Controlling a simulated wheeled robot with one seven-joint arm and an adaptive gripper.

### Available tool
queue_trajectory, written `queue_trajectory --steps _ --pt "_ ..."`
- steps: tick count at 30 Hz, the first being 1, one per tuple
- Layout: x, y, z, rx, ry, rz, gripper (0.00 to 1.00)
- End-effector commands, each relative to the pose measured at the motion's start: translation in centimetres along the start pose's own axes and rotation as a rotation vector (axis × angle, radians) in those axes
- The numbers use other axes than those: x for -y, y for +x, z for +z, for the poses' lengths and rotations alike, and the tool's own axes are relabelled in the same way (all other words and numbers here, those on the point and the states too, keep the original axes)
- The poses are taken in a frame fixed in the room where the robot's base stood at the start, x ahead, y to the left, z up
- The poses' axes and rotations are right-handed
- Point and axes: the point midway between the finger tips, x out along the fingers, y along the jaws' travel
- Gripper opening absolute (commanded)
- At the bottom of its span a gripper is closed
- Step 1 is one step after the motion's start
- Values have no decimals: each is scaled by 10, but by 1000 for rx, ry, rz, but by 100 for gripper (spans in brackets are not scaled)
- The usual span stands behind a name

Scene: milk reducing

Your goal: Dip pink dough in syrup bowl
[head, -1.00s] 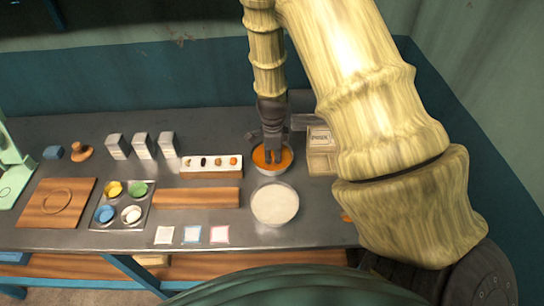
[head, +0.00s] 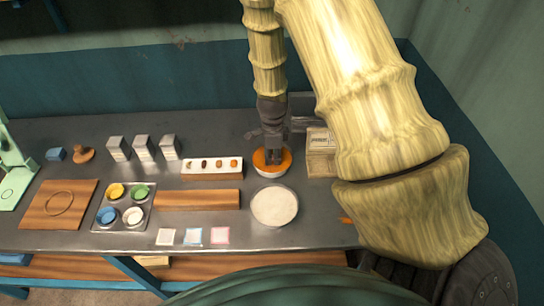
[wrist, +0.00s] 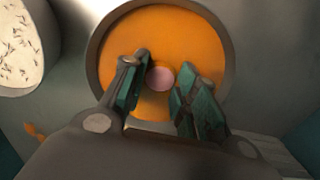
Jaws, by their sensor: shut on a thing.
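The syrup bowl (head: 272,173) holds orange syrup and stands right of centre on the bench. In the wrist view the bowl (wrist: 95,60) fills the upper middle. My gripper (head: 274,161) points down into the bowl. In the wrist view my gripper (wrist: 165,73) has its two green-grey fingers on either side of the round pink dough (wrist: 160,78), and it is shut on it. The dough shows against the orange syrup; how deep it sits I cannot tell. The dough is hidden in the head view.
A bowl of white contents (head: 274,206) stands just in front of the syrup bowl. A box (head: 320,150) is close on the right. A tray of small pieces (head: 212,167), a wooden block (head: 198,199) and a tray of coloured cups (head: 123,205) lie to the left.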

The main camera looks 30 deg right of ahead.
Motion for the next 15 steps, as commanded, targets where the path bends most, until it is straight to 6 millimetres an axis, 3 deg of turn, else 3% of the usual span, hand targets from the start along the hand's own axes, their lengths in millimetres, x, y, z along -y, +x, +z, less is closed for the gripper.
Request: queue_trajectory --steps 15 --pt "0 -26 0 0 0 0 13"
